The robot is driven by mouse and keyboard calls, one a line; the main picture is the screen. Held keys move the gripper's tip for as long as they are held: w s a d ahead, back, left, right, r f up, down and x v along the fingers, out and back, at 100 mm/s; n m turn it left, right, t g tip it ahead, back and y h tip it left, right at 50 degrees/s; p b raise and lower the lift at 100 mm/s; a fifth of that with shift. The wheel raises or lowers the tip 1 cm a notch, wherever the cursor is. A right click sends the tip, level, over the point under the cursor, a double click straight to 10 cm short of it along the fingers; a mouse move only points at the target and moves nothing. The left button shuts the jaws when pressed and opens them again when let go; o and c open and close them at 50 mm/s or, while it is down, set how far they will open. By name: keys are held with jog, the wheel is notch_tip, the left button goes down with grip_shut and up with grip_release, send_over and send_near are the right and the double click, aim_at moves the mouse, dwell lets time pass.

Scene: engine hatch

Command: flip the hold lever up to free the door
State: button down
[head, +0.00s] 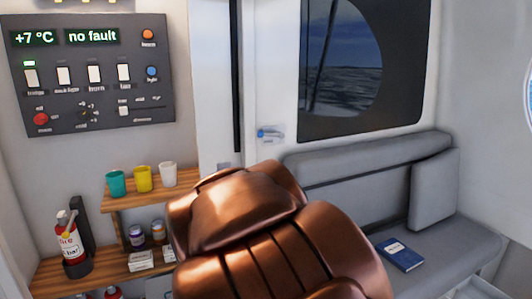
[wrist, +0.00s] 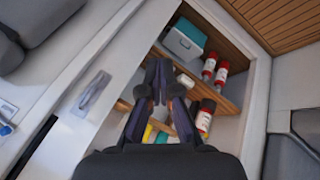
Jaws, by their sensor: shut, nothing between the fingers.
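A small lever-like fitting with a blue end (head: 268,134) sits on the white wall right of the black vertical strip in the head view. It looks like the hold lever, but its position is too small to read. A blue bit at the left edge of the wrist view (wrist: 5,118) may be the same fitting. The white door panel (head: 215,90) is left of the strip; its grey handle (wrist: 95,90) shows in the wrist view. My gripper (wrist: 158,75) is shut and empty, apart from handle and lever. In the head view I cannot make out my gripper.
A switch panel (head: 90,75) is above. A grey bench (head: 330,180) with a blue book (head: 400,253) stands at right.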

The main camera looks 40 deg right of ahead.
aim_at(270, 135)
jog(key=w+d+r+n+t+h+b, duration=0.2)
jog(key=w+d+n+t, duration=0.3)
jog(key=d+n, duration=0.3)
jog(key=w+d+r+n+t+h+b, duration=0.2)
jog(key=w+d+n+t+b, duration=0.3)
jog(key=d+n, duration=0.4)
jog(key=w+d+r+n+t+h+b, duration=0.2)
jog(key=w+d+n+t, duration=0.5)
jog(key=d, duration=0.7)
jog(key=shift+r+n+h+b, duration=0.3)
jog(key=shift+n+b, duration=0.45)
jog(key=shift+n, duration=0.15)
jog(key=shift+s+r+p+x, duration=0.25)
jog(key=shift+r+p+x, duration=0.15)
jog(key=shift+x, duration=1.7)
jog(key=shift+s+r+p+x, duration=0.25)
jog(key=shift+r+p+x, duration=0.2)
jog(key=shift+x, duration=1.65)
jog(key=shift+s+r+p+x, duration=0.3)
jog(key=shift+r+p+x, duration=0.1)
jog(key=shift+x, duration=1.7)
